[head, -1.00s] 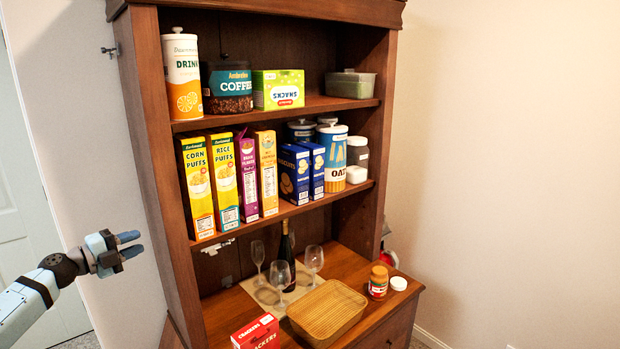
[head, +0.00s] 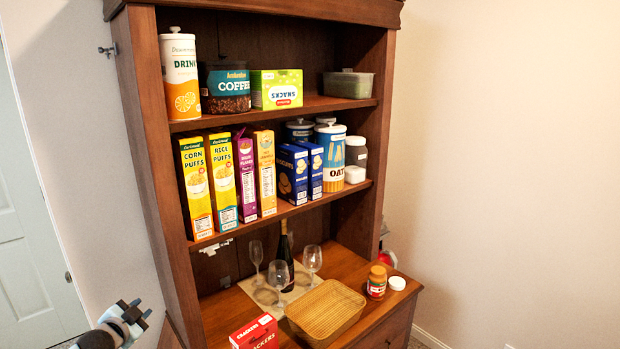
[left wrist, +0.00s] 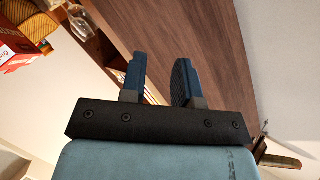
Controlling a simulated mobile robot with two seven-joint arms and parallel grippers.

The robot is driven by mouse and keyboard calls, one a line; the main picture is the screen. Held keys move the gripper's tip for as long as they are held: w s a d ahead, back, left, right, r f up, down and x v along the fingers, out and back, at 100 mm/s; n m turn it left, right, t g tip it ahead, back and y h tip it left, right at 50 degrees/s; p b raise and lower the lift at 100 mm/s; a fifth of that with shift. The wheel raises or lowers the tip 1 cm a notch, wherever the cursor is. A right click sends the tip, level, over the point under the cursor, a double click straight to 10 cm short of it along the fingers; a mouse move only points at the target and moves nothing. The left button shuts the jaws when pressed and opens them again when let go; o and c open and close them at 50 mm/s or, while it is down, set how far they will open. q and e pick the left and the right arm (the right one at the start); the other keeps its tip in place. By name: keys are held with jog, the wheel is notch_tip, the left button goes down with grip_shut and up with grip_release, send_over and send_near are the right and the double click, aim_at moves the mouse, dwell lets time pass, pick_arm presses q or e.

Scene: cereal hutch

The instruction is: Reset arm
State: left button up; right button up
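My left gripper (head: 135,312) is low at the left in the head view, in front of the white wall and left of the wooden hutch (head: 150,150). It is apart from the hutch and holds nothing. In the left wrist view my left gripper (left wrist: 158,78) shows two blue fingers standing apart with an empty gap between them. The wooden panel of the hutch fills much of the background there. My right gripper is in neither view.
Cereal boxes (head: 222,177) and several containers stand on the shelves. On the lower counter are a wicker basket (head: 327,312), a red crackers box (head: 255,332), wine glasses, a bottle (head: 284,258) and a jar (head: 376,282). A pale door (head: 35,260) is at the left.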

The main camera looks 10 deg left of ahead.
pick_arm(q)
jog(key=s+d+f+g+h, duration=0.1)
jog(key=s+d+f+h, duration=0.1)
jog(key=s+d+f, duration=0.6)
jog(key=s+d+f+n+g+h, duration=0.1)
jog(key=s+d+f, duration=0.3)
jog(key=s+d, duration=0.6)
jog(key=s+d+f+n+g+h, duration=0.1)
jog(key=s+d+f, duration=0.3)
jog(key=s+d, duration=0.7)
jog(key=d+n+h, duration=0.1)
jog(key=d, duration=0.6)
jog(key=shift+s+d+f+n+g, duration=0.2)
jog(key=shift+s+n+g, duration=0.1)
jog(key=shift+n, duration=0.1)
jog(key=shift+w, duration=0.1)
